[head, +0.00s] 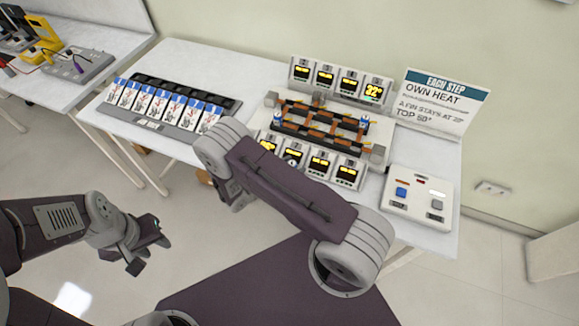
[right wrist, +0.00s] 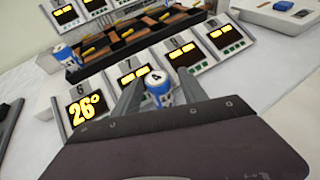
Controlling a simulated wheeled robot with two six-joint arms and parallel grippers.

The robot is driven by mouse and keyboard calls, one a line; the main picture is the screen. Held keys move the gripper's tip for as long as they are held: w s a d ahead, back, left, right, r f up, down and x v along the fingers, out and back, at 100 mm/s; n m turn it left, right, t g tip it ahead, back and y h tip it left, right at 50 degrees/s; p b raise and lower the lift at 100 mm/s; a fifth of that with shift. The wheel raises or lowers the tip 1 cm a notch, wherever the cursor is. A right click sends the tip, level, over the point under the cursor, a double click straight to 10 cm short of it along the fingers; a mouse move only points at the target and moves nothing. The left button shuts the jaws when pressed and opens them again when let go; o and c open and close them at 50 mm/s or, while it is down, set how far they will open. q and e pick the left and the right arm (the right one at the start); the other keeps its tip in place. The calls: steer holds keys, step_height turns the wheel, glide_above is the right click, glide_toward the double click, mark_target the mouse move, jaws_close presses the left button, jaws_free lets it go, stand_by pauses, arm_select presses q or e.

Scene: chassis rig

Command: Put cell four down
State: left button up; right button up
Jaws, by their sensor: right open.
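Cell four (right wrist: 157,85), a small blue-and-white cylinder with a 4 on its top, stands upright between the fingers of my right gripper (right wrist: 158,80) in the right wrist view. The fingers are open on either side of it. It is at the row of numbered display units; I cannot tell whether its base touches one. In the head view its top (head: 292,163) shows just past my right arm, which hides the right fingers. My left gripper (head: 146,246) is open and empty, away from the table at the lower left.
The chassis rig (head: 318,125) holds two similar cells (head: 278,119) (head: 364,121). Display unit 6 (right wrist: 85,112) reads 26°; a back unit (head: 374,92) reads 32°. A card rack (head: 150,125), button box (head: 418,205) and sign (head: 430,105) stand around the rig.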

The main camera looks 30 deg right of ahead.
steer(key=shift+r+p, duration=0.6)
steer(key=shift+r, duration=0.15)
steer(key=shift+a+f+b, duration=0.1)
steer(key=shift+a+b, duration=0.45)
steer(key=shift+a, duration=0.15)
steer(key=b+v, duration=0.2)
steer(key=v, duration=0.8)
steer(key=s+d+r+m+g+y, duration=0.1)
steer(key=s+r+m+y, duration=0.2)
steer(key=m+y, duration=0.3)
steer(key=s+d+r+m+g+y, duration=0.1)
steer(key=s+m+y, duration=0.5)
steer(key=m, duration=1)
step_height(320, 180, up, 3)
steer(key=shift+s+d+f+g+y, duration=0.1)
steer(key=shift+s+d+g+y, duration=0.25)
steer(key=shift+g+y, duration=0.2)
